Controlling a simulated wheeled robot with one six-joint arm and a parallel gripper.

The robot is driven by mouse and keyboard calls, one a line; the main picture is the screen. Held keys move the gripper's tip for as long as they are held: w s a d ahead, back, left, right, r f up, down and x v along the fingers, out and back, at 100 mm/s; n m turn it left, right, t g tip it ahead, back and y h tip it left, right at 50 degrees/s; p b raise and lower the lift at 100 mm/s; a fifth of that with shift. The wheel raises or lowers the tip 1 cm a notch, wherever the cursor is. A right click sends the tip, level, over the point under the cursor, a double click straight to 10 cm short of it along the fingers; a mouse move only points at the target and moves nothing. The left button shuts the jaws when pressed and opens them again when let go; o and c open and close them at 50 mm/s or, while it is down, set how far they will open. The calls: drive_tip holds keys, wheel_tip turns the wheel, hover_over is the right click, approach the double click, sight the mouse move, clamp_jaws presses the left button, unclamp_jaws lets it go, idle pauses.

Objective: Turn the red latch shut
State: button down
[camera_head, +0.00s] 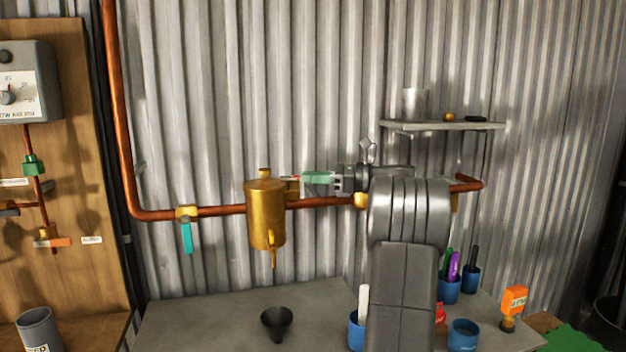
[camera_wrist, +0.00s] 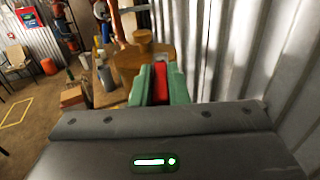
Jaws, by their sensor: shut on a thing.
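The red latch (camera_wrist: 160,80) shows between the two green fingers of my gripper (camera_wrist: 159,72) in the wrist view. It sits against the brass canister (camera_wrist: 130,62), and the fingers cover its sides. In the head view the canister (camera_head: 265,212) hangs on the copper pipe, with a cap on top and a spout below. My gripper (camera_head: 300,179) comes in from the right at the canister's upper right side, shut on the latch. Only a sliver of red shows at the fingertips there, so the latch's exact angle is hard to tell.
A teal-handled valve (camera_head: 187,230) is on the pipe to the left. A black funnel (camera_head: 277,322) stands on the bench (camera_head: 210,318) below the canister. Blue cups (camera_head: 463,335) stand at right. A shelf (camera_head: 440,126) holds small items. The corrugated wall (camera_head: 230,90) is close behind.

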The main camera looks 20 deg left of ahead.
drive_tip(key=c, duration=1.4)
unclamp_jaws()
drive_tip(key=shift+r, duration=0.15)
wheel_tip(320, 180, up, 10)
drive_tip(key=shift+f, duration=0.15)
drive_tip(key=shift+c, duration=0.5)
